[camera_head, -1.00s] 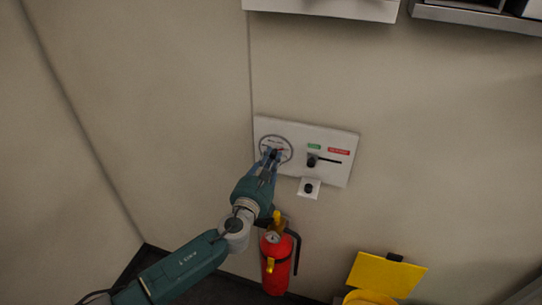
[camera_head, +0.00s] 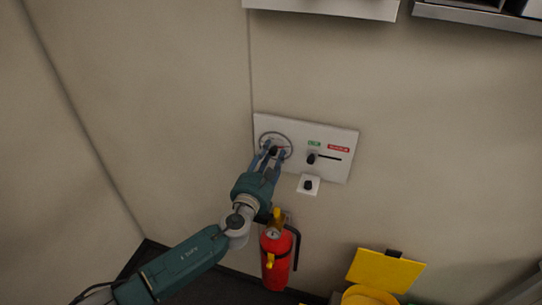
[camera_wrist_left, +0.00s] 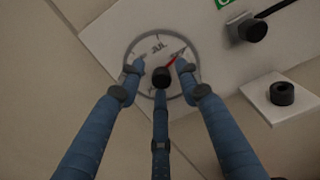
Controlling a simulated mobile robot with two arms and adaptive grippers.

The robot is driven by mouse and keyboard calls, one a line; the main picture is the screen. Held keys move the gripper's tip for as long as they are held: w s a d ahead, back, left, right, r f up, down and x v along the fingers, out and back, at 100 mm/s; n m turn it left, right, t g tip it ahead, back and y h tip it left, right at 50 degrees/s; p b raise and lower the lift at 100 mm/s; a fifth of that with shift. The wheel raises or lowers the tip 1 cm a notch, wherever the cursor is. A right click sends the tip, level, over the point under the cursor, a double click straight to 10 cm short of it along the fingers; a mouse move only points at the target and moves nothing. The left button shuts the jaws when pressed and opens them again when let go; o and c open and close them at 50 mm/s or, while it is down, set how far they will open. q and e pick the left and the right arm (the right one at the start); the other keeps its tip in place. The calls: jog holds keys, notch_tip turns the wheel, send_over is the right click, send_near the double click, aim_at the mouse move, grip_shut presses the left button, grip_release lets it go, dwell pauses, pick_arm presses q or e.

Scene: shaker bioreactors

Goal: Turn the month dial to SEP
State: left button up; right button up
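The month dial (camera_head: 262,137) is a round ringed face on a white wall panel. In the left wrist view the dial (camera_wrist_left: 146,39) shows a dark central knob (camera_wrist_left: 161,77) and a red pointer aimed to the upper right. The small month letters are too blurred to read surely. My left gripper (camera_head: 276,153) is in front of the dial with its blue fingers spread, two on either side of the knob and one below it. I cannot tell whether any finger touches the knob. My right gripper is not in view.
Right of the dial, the panel has a slider with a black knob (camera_head: 311,159) and green and red labels. Below it is a small white plate with a black button (camera_head: 308,185). A red fire extinguisher (camera_head: 275,262) and a yellow lidded bin (camera_head: 385,271) stand lower down.

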pick_arm(q)
jog(key=shift+s+f, duration=0.1)
jog(key=shift+s, duration=0.1)
jog(key=v, duration=1.1)
jog(key=shift+s, duration=0.25)
jog(key=shift+a, duration=0.15)
